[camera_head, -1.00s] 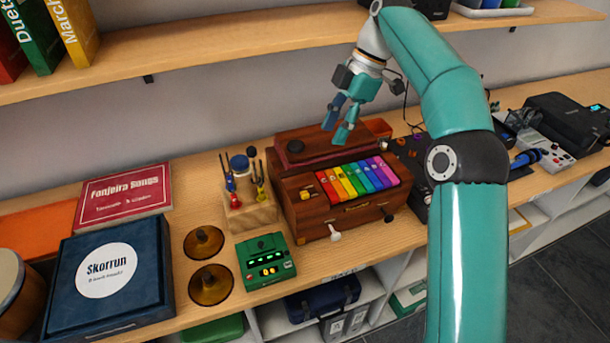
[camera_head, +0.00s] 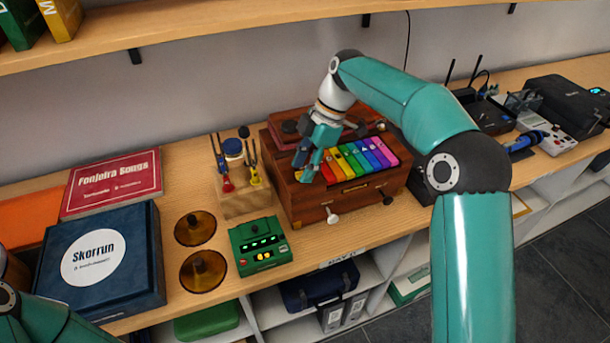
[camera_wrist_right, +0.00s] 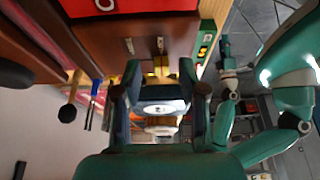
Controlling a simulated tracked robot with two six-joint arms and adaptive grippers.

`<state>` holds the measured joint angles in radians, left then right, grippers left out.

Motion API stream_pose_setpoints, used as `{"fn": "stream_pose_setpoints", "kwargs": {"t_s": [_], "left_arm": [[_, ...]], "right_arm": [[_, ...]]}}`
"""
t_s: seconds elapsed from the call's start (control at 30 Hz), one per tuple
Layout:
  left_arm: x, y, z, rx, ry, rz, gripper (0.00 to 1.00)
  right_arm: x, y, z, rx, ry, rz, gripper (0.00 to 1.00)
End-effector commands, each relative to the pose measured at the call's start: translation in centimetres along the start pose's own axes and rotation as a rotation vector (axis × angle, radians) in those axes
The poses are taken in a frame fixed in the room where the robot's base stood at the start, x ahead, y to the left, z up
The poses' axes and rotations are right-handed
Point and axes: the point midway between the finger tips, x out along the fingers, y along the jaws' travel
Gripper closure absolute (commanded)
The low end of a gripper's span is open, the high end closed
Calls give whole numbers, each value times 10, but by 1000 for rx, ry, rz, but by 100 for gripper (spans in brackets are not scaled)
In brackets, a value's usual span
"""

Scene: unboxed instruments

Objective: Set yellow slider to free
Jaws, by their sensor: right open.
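The wooden instrument box (camera_head: 352,208) stands on the shelf, with a row of rainbow keys (camera_head: 363,160) on its top. My right gripper (camera_head: 306,172) is open at the left end of the keys, over the spot beside the red key. The yellow slider is hidden behind it in the head view. In the right wrist view a red key (camera_wrist_right: 90,6) and dark wood show near my open fingers (camera_wrist_right: 163,95). Small yellow parts lie beyond the fingers there, but I cannot tell whether one is the slider.
A tuning-fork block (camera_head: 245,203) stands close on the left of the box. A green pedal (camera_head: 259,244) sits in front of the block, beside two amber discs (camera_head: 203,270). A white knob (camera_head: 332,217) sticks out of the box's front. Black devices (camera_head: 487,112) stand to the right.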

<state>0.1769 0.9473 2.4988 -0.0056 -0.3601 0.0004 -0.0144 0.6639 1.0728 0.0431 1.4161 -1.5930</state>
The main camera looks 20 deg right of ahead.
Motion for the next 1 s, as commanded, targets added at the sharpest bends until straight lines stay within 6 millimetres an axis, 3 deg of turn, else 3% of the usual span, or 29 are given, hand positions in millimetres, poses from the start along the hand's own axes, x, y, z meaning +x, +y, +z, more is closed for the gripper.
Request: {"fn": "stream_pose_setpoints", "kwargs": {"t_s": [0.4,0.67,1.0], "left_arm": [[5,-2,0,0,1,0,60],[5,-2,0,0,1,0,60],[5,-2,0,0,1,0,60]], "right_arm": [[7,1,-2,-2,0,-1,58],[7,1,-2,-3,0,-2,100],[7,1,-2,-3,0,-2,100]]}}
